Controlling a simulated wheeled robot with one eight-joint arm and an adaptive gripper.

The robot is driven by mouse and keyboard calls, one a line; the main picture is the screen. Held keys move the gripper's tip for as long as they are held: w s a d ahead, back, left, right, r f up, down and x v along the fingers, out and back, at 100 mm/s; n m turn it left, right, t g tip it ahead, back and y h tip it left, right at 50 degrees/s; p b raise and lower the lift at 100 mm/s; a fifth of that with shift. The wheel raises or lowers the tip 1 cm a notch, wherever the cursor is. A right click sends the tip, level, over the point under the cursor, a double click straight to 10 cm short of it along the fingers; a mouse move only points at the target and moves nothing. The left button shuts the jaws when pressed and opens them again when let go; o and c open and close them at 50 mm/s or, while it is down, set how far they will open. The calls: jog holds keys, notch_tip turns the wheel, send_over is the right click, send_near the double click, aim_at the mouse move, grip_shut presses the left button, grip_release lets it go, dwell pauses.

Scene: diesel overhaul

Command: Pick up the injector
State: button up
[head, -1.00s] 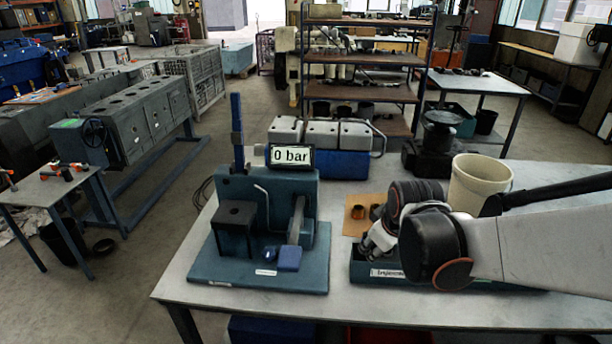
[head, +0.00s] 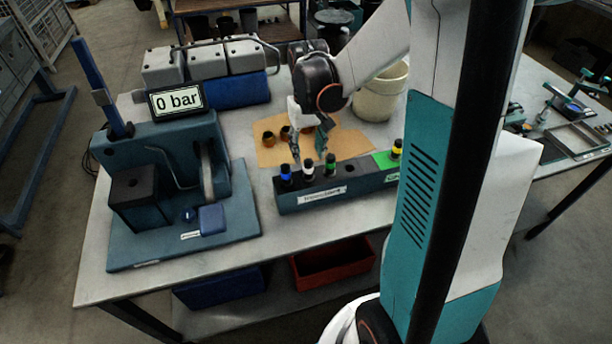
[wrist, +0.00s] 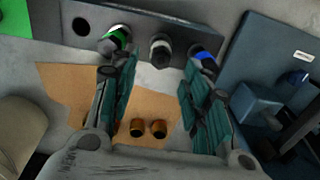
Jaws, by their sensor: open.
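A dark teal rack (head: 365,187) on the bench holds upright injectors. From left they have blue (head: 286,174), white (head: 308,169), green (head: 330,165) and yellow (head: 397,149) bands. My gripper (head: 308,150) is open and empty, pointing down just behind the rack, near the white and green ones. In the wrist view the green-banded (wrist: 117,38), white-banded (wrist: 160,50) and blue-banded (wrist: 204,58) tops line up beyond my open fingers (wrist: 157,85). The white one lies between the fingers' directions. The injectors' lower parts are hidden in the rack.
Small brass-coloured cups (head: 268,138) sit on a tan sheet (head: 345,143) behind the rack. A beige bucket (head: 380,97) stands behind. A test stand (head: 170,170) with a "0 bar" display (head: 176,101) is left. A green patch (head: 382,160) marks the rack's right part.

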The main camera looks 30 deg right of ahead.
aim_at(308, 168)
jog(key=f+b, duration=0.1)
jog(key=f, duration=0.6)
jog(key=shift+s+f+b, duration=0.2)
jog(key=shift+f+b, duration=0.15)
jog(key=shift+b, duration=0.05)
grip_shut()
